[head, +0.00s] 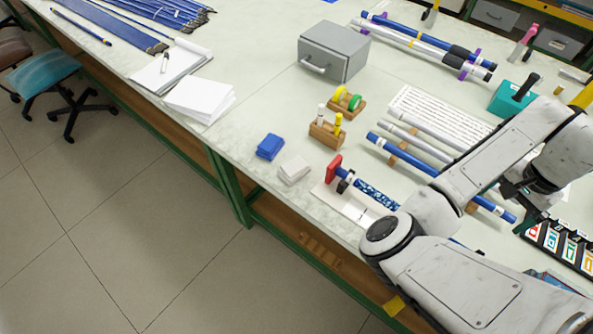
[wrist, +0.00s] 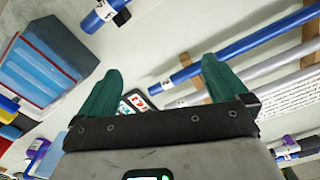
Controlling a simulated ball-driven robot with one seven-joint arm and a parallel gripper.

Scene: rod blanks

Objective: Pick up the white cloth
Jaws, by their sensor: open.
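The white cloth (head: 294,169) is a small folded off-white pad lying flat near the front edge of the table in the head view. A folded blue cloth (head: 270,147) lies just left of it, apart from it. My gripper (head: 530,205) is well to the right of the white cloth, above the right part of the table and partly hidden by my arm. In the wrist view my gripper (wrist: 163,85) shows two green fingers spread apart with nothing between them. The white cloth does not show in the wrist view.
A red-ended tool on a white board (head: 345,203) lies right of the white cloth. A wooden holder (head: 327,134) stands behind it, and a grey box (head: 334,50) farther back. Blue and silver rods (head: 400,160) lie between cloth and gripper. White papers (head: 200,97) lie at left.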

